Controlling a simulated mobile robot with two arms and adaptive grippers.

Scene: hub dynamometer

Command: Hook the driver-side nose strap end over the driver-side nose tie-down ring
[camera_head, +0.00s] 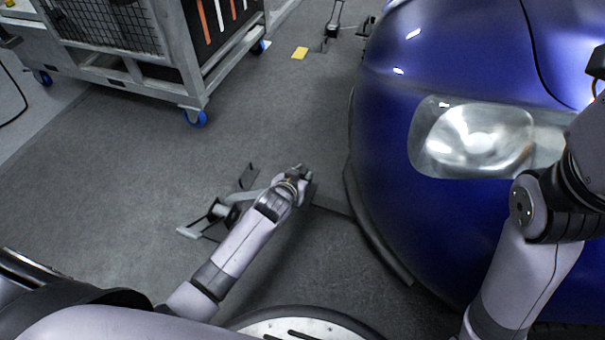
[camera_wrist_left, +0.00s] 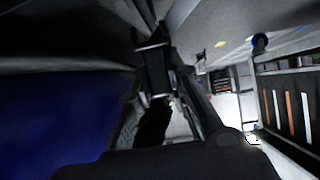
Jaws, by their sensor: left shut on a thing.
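My left gripper (camera_head: 300,174) is low over the floor, just left of the blue car's nose. It is shut on a dark thing, taken as the strap end, mostly hidden by the fingers. In the left wrist view the gripper (camera_wrist_left: 160,112) shows with a black piece (camera_wrist_left: 152,124) between its fingers. A dark flat band (camera_head: 332,204) lies between the gripper and the car's lower edge. A metal floor fixture (camera_head: 218,212) with a grey bar stands left of the gripper. I cannot make out the tie-down ring. My right arm is at the right; its gripper is out of view.
The blue car (camera_head: 400,190) fills the right side, with its headlight (camera_head: 475,138) above the gripper. A wheeled metal cart (camera_head: 190,75) stands at the back left.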

